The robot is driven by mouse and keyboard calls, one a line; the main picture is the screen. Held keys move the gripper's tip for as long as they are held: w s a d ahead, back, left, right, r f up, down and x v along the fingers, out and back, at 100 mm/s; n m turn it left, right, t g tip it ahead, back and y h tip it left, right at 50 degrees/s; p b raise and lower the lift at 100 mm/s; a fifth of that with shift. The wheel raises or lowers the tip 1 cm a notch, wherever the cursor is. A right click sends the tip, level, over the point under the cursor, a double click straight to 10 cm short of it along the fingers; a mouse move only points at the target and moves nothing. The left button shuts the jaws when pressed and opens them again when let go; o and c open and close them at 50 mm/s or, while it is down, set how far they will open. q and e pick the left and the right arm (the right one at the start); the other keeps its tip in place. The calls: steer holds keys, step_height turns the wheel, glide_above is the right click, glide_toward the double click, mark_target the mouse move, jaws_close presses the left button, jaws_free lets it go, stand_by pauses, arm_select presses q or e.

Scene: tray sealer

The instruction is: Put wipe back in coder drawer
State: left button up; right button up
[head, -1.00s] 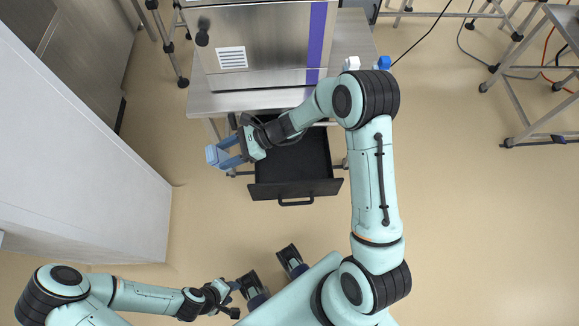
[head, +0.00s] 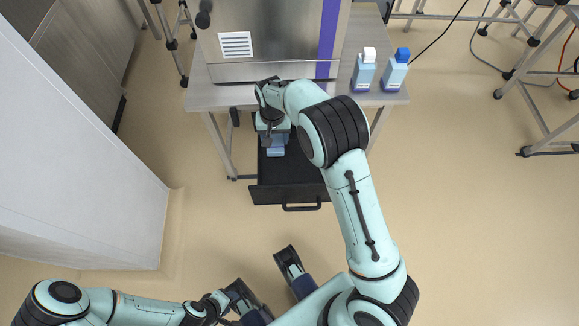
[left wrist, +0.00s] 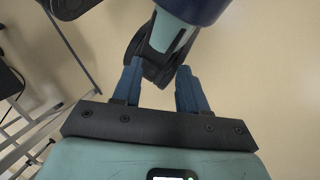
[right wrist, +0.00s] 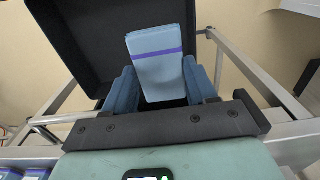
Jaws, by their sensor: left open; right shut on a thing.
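The wipe (right wrist: 161,68) is a light blue folded cloth with a purple stripe. My right gripper (right wrist: 160,88) is shut on it, with one blue finger at each side. In the head view the wipe (head: 276,151) shows over the left part of the open drawer. The drawer (head: 300,194) is dark and pulled out below the steel table; its black interior (right wrist: 85,35) also shows in the right wrist view, behind the wipe. I cannot tell whether the wipe touches the drawer floor. My left gripper (left wrist: 159,75) is open and empty, low beside my base.
A steel machine with a purple stripe (head: 328,40) stands on the table (head: 230,97). Two bottles, one white-capped (head: 364,72) and one blue-capped (head: 395,73), stand at the table's right end. A white cabinet (head: 80,150) is at left. Floor in front of the drawer is clear.

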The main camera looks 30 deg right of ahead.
step_height(320, 180, down, 19)
steer(key=b, duration=0.4)
steer(key=o, duration=0.9)
arm_select(q)
steer(key=w+a+f+t+y, duration=0.1)
steer(key=w+a+f+t, duration=0.1)
steer(key=w+f, duration=0.3)
steer(key=shift+w+a+n, duration=0.3)
steer(key=shift+w+a, duration=0.3)
steer(key=shift+w, duration=0.2)
arm_select(e)
steer(key=shift+o, duration=0.2)
arm_select(q)
steer(key=shift+g+h, duration=0.4)
steer(key=shift+g, duration=0.2)
steer(key=s+r+p, duration=0.1)
steer(key=s+d+r, duration=0.1)
steer(key=s, duration=0.1)
steer(key=s+d+r+p, duration=0.1)
steer(key=shift+s+p, duration=0.15)
steer(key=shift+p, duration=0.2)
arm_select(e)
step_height(320, 180, up, 12)
steer(key=shift+r, duration=0.1)
arm_select(q)
steer(key=shift+r, duration=0.1)
